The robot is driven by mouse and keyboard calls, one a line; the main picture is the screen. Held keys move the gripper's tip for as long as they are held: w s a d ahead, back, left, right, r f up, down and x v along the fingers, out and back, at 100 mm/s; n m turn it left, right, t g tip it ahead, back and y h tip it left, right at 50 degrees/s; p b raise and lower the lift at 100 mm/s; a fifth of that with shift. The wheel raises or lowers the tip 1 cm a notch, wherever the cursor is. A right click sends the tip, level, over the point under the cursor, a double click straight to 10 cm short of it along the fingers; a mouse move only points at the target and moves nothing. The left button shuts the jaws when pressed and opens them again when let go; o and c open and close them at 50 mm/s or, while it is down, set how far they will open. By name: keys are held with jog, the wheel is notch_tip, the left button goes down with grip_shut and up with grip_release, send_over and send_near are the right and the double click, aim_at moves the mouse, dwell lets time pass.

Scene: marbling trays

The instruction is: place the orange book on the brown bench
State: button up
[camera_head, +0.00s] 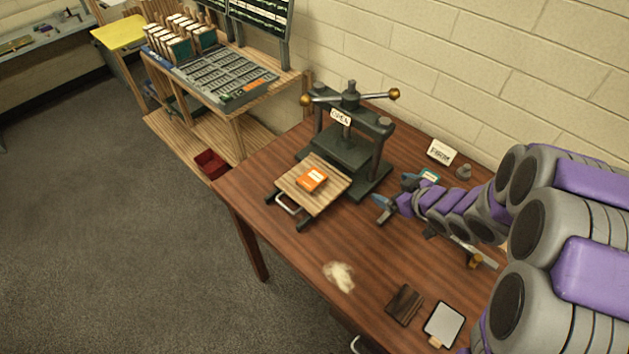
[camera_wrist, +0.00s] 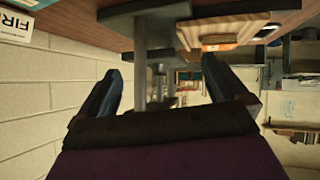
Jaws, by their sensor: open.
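The orange book (camera_head: 311,179) lies flat on a light wooden board (camera_head: 330,199) in front of the dark press on the brown bench (camera_head: 275,233). My gripper (camera_head: 393,193) is open and empty, above the bench to the right of the book and clear of it. In the wrist view, which looks upside down, both fingers (camera_wrist: 160,78) stand apart with nothing between them. The wooden board's edge (camera_wrist: 222,28) shows at the top there, with a small orange patch beside it that seems to be the book.
The dark press (camera_head: 349,148) with its OPEN sign stands behind the board. A pale tuft (camera_head: 340,276), a dark block (camera_head: 404,304) and a framed plate (camera_head: 444,324) lie on the front of the bench. A small white sign (camera_head: 441,151) stands near the wall. The bench's left front is bare.

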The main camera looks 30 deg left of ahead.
jog(key=s+a+f+n+g+y, duration=0.25)
jog(key=s+a+y, duration=0.2)
jog(key=a, duration=0.25)
jog(key=b, duration=0.3)
send_near(315, 180)
jog(key=shift+m+h, duration=0.25)
jog(key=shift+m, duration=0.1)
jog(key=x, duration=0.4)
jog(key=shift+w+a+f, duration=0.1)
jog(key=shift+a, duration=0.15)
jog(key=shift+b+x, duration=1)
jog(key=shift+x, duration=1.65)
jog(key=shift+a+r, duration=0.1)
jog(key=shift+r, duration=0.1)
jog(key=shift+c, duration=0.3)
jog(key=c, duration=0.8)
jog(key=shift+r, duration=0.45)
jog(key=shift+c, duration=0.2)
jog(key=r+p, duration=0.2)
jog(key=r, duration=0.1)
jog(key=shift+d, duration=0.2)
jog(key=s+d+r+p, duration=0.1)
jog(key=s+d, duration=0.8)
jog(key=s, duration=0.3)
jog(key=shift+s+d+p, duration=0.25)
jog(key=shift+d+p, duration=0.05)
